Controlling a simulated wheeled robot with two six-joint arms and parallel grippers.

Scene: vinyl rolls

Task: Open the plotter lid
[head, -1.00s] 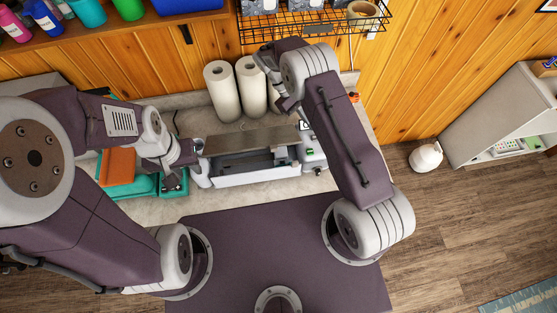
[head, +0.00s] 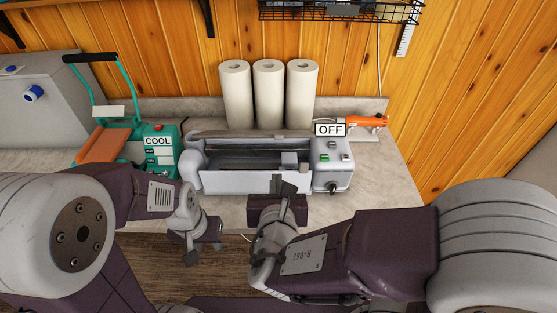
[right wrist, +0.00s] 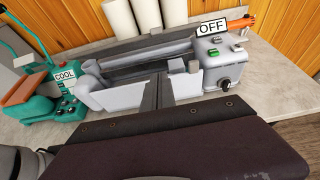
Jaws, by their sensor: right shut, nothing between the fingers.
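The plotter (head: 235,181) is a long grey-white machine on the counter, with a control box under an OFF sign (head: 330,130). Its lid (head: 250,134) is up along the rear edge, seen nearly edge-on, and the dark inside with a small carriage is exposed. The plotter also shows in the right wrist view (right wrist: 115,97). My right gripper (head: 288,183) is shut and empty at the plotter's front, its fingers overlapping the front wall in the picture; contact is unclear. My left gripper (head: 192,256) hangs low, front left of the plotter; its finger gap is unclear.
A teal heat press (head: 160,165) with a COOL sign stands left of the plotter. White rolls (head: 269,95) stand behind it. An orange tool (head: 365,122) lies at the right rear. The counter right of the plotter (head: 385,180) is bare.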

